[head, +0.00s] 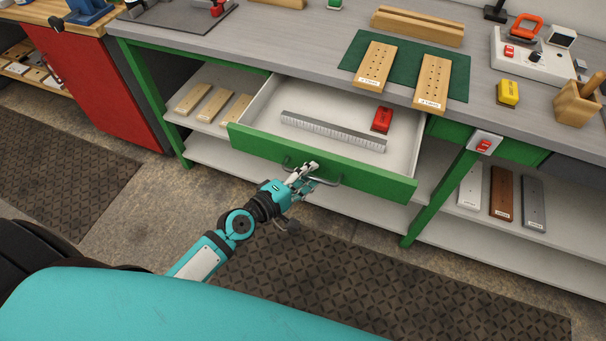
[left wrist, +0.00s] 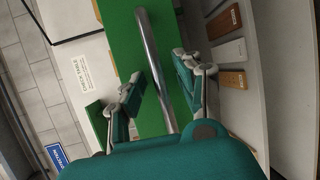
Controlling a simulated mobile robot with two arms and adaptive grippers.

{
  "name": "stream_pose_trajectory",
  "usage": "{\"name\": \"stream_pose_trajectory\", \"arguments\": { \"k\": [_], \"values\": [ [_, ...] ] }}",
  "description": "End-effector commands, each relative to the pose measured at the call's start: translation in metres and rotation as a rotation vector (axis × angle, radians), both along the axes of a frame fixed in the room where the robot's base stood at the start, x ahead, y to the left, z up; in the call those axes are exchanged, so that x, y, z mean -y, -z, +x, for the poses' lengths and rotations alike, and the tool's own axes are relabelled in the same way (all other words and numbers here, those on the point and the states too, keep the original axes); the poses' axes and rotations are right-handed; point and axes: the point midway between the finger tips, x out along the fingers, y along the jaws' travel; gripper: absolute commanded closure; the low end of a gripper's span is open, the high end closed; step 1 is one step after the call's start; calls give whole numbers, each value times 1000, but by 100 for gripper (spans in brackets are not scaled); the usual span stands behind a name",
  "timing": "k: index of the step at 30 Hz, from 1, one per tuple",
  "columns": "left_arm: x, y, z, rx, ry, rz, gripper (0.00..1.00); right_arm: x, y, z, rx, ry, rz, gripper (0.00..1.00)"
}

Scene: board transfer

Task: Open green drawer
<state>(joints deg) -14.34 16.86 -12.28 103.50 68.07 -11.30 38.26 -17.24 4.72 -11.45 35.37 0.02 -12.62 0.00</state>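The green drawer (head: 375,181) stands pulled out from under the workbench, its white inside showing. Its metal handle (head: 328,184) is on the green front. In the left wrist view the handle (left wrist: 153,62) crosses the green drawer front (left wrist: 124,40) as a shiny bar. My left gripper (head: 306,173) is at the handle. In the left wrist view its fingers (left wrist: 158,88) are spread, one on each side of the bar, with gaps showing between. My right gripper is not in view.
A metal ruler (head: 332,131) and a red block (head: 382,120) lie in the drawer. On the worktop (head: 300,50) are a green mat (head: 403,75) with two wooden boards, a yellow block (head: 508,93) and a wooden holder (head: 577,103).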

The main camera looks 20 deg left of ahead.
Motion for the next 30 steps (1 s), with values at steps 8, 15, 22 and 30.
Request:
{"name": "stream_pose_trajectory", "arguments": {
  "k": [8, 15, 22, 30],
  "values": [
    [-16, -5, -35, -3, 3, 6, 66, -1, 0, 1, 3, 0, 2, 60],
    [-35, -15, -75, -1, 6, 7, 66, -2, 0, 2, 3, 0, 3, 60],
    [-46, -20, -98, -1, 2, 5, 66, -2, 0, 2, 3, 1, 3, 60],
    [-49, -23, -106, 0, 0, -1, 66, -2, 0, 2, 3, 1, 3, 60]
  ]
}}
